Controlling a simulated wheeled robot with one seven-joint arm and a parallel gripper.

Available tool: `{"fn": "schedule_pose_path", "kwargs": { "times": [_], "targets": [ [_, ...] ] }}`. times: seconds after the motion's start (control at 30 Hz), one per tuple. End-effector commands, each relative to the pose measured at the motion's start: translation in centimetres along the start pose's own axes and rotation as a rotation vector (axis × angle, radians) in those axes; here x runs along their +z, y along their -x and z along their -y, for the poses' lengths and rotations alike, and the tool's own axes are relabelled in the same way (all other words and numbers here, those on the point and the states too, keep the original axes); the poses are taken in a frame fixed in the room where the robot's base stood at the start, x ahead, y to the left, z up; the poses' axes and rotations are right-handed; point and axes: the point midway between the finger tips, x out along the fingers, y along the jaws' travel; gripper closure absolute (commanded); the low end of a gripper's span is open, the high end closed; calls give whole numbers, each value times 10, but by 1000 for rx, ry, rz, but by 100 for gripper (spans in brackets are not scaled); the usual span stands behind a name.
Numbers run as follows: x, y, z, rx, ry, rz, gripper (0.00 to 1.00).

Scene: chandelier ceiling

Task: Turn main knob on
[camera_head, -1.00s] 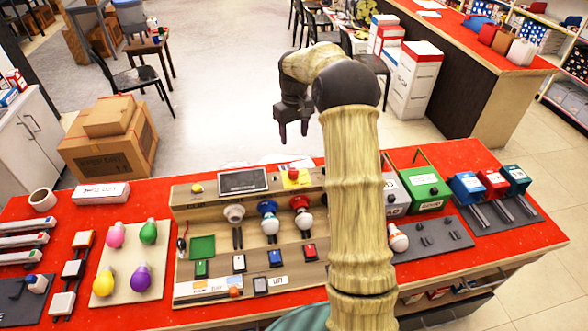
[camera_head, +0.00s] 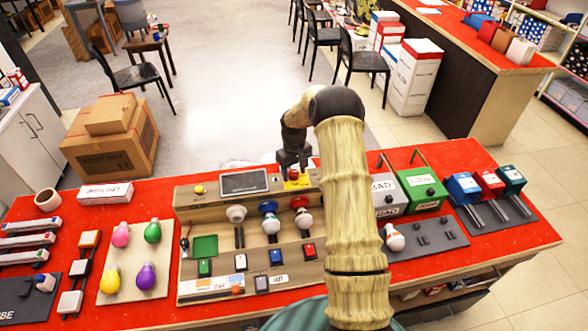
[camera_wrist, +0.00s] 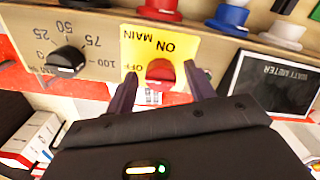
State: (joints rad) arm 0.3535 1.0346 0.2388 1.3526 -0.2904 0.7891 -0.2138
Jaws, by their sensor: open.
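The main knob (camera_wrist: 160,73) is red and sits on a yellow plate (camera_wrist: 172,45) marked MAIN, ON and OFF in the wrist view. In the head view the red knob (camera_head: 293,175) is partly behind my gripper, at the back of the wooden panel (camera_head: 215,197). My gripper (camera_head: 293,168) is over the plate. In the wrist view the open fingers (camera_wrist: 161,77) stand on either side of the red knob, with gaps visible. Whether either finger touches it cannot be told.
A black dial (camera_wrist: 67,60) with a number scale is beside the plate. The wattmeter screen (camera_wrist: 275,85) is on the other side. Bulbs (camera_head: 270,222) and coloured switches (camera_head: 275,258) fill the panel nearer me. A grey box (camera_head: 388,195) stands right of it.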

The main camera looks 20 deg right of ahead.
Motion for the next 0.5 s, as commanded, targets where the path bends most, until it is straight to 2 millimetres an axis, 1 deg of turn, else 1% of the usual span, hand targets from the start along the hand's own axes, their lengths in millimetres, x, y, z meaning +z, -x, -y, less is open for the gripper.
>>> {"fn": "schedule_pose_path", "kwargs": {
  "times": [0.23,0.27,0.3,0.47,0.5],
  "targets": [
    [0,-1,0,1,0,-1,46],
    [0,-1,0,0,0,-1,50],
    [0,-1,0,0,0,-1,58],
    [0,-1,0,0,0,-1,89],
    [0,-1,0,0,1,-1,90]
  ]
}}
